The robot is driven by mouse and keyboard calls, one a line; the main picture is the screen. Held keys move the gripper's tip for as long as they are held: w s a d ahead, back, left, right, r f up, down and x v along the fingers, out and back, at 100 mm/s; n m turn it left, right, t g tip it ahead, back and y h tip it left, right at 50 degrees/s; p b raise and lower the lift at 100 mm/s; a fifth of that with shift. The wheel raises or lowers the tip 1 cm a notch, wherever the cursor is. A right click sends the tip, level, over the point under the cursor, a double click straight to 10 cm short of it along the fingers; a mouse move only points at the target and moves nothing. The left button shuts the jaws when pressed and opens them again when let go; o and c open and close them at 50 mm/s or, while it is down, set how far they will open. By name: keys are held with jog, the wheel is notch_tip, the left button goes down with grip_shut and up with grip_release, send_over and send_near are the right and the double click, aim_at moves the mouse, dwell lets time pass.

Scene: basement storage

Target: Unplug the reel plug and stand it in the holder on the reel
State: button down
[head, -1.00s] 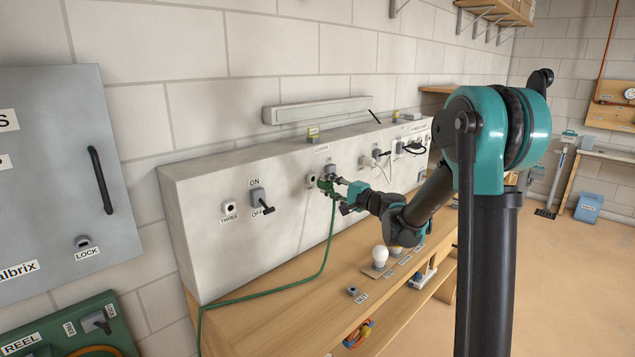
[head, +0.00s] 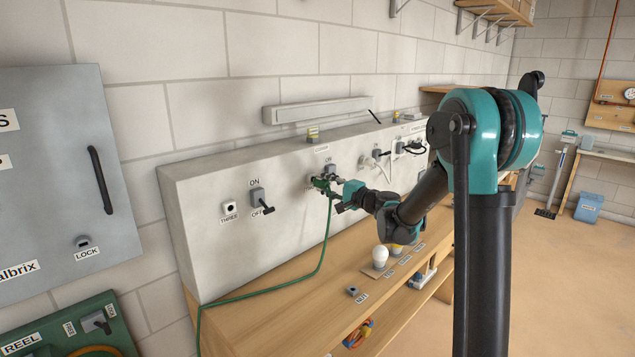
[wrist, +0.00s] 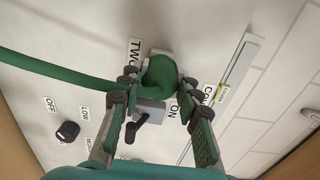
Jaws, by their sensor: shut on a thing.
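The green reel plug (head: 319,184) is at the grey wall panel (head: 225,175), in front of the socket labelled TWO. My gripper (head: 325,184) is shut on it, and in the wrist view its fingers (wrist: 158,90) lie on both sides of the plug (wrist: 160,76). I cannot tell whether its pins are in the socket. The green cord (head: 318,265) hangs from the plug to the bench and runs left. The green reel board (head: 60,335), labelled REEL, is at the lower left. A grey fitting (head: 97,322) sits on it; I cannot tell whether it is the holder.
A grey switch (wrist: 150,107) with a black lever sits close to my fingers. Another switch (head: 260,200) and socket THREE (head: 229,208) are left on the panel. A grey cabinet (head: 55,180) hangs at the left.

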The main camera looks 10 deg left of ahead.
jog(key=shift+x, duration=1.05)
dwell(0.4)
jog(key=c, duration=1)
grip_release()
jog(key=shift+v, duration=4.45)
jog(key=s+d+f+n+g+h, duration=0.2)
jog(key=s+d+f+h, duration=0.2)
jog(key=s+d+f, duration=0.3)
jog(key=s+d+f+n+g+h, duration=0.2)
jog(key=s+d+f+h, duration=0.3)
jog(key=s, duration=1.1)
jog(key=s+d+f+n+g+h, duration=0.2)
jog(key=s+d+f+h, duration=0.3)
jog(key=s+d+f, duration=0.6)
jog(key=shift+s+d+n+g, duration=0.2)
jog(key=shift+d+n+g, duration=0.2)
jog(key=shift+d+n, duration=0.3)
